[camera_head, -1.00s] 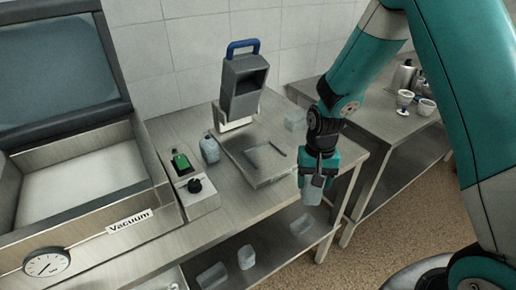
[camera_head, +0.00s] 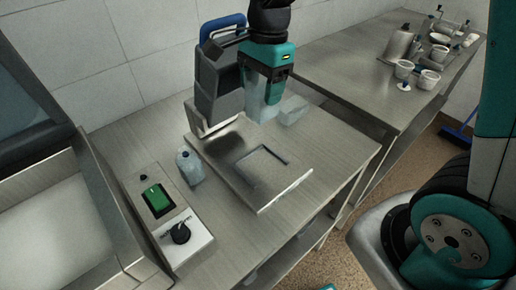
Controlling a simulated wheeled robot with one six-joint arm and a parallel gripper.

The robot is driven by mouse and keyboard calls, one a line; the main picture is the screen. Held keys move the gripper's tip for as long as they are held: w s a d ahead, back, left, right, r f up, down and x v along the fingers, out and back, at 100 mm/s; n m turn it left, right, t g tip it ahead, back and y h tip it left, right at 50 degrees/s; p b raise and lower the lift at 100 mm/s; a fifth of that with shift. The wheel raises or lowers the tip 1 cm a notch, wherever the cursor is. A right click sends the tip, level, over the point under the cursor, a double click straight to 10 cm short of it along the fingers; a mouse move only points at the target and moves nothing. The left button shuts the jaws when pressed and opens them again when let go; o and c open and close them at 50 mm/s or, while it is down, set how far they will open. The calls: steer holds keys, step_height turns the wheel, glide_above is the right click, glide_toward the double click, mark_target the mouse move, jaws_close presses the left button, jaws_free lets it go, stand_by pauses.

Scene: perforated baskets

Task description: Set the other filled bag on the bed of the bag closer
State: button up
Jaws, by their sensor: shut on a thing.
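The bag closer (camera_head: 218,85) is a grey head with a blue handle. Its flat metal bed (camera_head: 215,160), with a dark rectangular outline, extends in front of it. My gripper (camera_head: 264,92) points down beside the closer's head, over the back of the bed. It is shut on a pale translucent filled bag (camera_head: 261,108). Whether that bag touches the bed cannot be told. Another pale bag (camera_head: 293,110) stands behind it to the right. A further bluish bag (camera_head: 190,168) stands left of the bed.
The open vacuum machine (camera_head: 100,200) fills the left. A second table (camera_head: 360,65) at the right holds cups and metal ware. The bed's front is clear.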

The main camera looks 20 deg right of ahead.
step_height(320, 180, down, 17)
steer(key=shift+f+p, duration=0.1)
steer(key=shift+p, duration=0.65)
steer(key=shift+f, duration=0.15)
steer(key=o, duration=1)
steer(key=r, duration=0.4)
steer(key=r+b, duration=0.1)
steer(key=r, duration=0.2)
steer(key=d+r+b, duration=0.1)
steer(key=r, duration=0.3)
steer(key=shift+w+d+r, duration=0.1)
steer(key=shift+w+r, duration=0.1)
steer(key=shift+r, duration=0.15)
steer(key=s+a+r+n+y, duration=0.1)
steer(key=s+a+r+n, duration=0.2)
steer(key=s+n, duration=0.6)
steer(key=s+a+r+n+y, duration=0.1)
steer(key=s+a+r+n, duration=0.1)
steer(key=s+r+n, duration=0.5)
steer(key=s+n, duration=0.3)
steer(key=n, duration=0.2)
steer(key=shift+a+r+n+y, duration=0.2)
steer(key=shift+a+n+y, duration=0.1)
steer(key=shift+a+y, duration=0.1)
